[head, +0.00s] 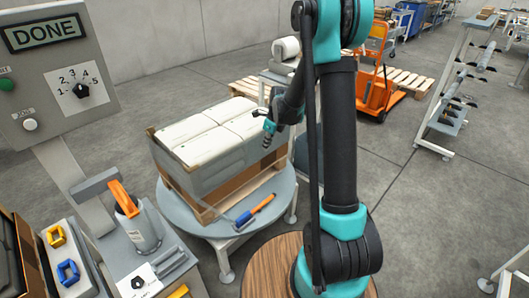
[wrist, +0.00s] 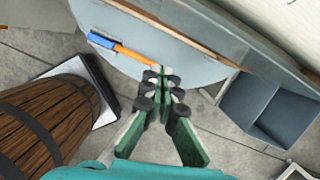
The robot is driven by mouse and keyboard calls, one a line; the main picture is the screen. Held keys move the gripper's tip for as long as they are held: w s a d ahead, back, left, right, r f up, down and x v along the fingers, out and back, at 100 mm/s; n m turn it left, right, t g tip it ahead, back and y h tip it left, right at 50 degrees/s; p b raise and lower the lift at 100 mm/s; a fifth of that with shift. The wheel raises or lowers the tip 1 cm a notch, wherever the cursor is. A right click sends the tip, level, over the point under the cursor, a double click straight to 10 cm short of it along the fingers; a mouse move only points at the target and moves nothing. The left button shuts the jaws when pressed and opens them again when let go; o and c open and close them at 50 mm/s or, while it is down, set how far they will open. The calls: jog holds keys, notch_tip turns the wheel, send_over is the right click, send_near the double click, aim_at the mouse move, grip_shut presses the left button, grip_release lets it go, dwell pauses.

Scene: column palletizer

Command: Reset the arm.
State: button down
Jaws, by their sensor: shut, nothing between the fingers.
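My arm rises at the right of centre in the head view and bends over to the left. My gripper (head: 268,130) hangs beside the right side of the wrapped stack (head: 215,140) on the round table (head: 212,228). In the wrist view my gripper (wrist: 160,80) has its fingers together with nothing between them. An orange and blue hand tool (head: 255,209) lies on the near part of the round table. It also shows in the wrist view (wrist: 120,49), just beyond the fingertips.
A control panel (head: 55,50) reading DONE stands at the left, with a dial and buttons. An orange pallet truck (head: 375,75) and a rack (head: 455,90) stand behind. A wooden barrel (wrist: 45,120) and a grey bin (wrist: 268,105) are near my gripper.

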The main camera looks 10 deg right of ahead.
jog(key=s+d+r+n, duration=0.3)
jog(key=s+r+n, duration=0.3)
jog(key=s, duration=0.2)
jog(key=s+d+n+t+h, duration=0.1)
jog(key=s+d+n, duration=0.2)
jog(key=s+n, duration=0.6)
jog(key=s+d+f+n+t+h, duration=0.1)
jog(key=s+d+n, duration=0.2)
jog(key=s+n, duration=0.7)
jog(key=shift+s+d+t, duration=0.2)
jog(key=shift+s+t, duration=0.1)
jog(key=shift+s, duration=0.95)
jog(key=shift+f, duration=0.1)
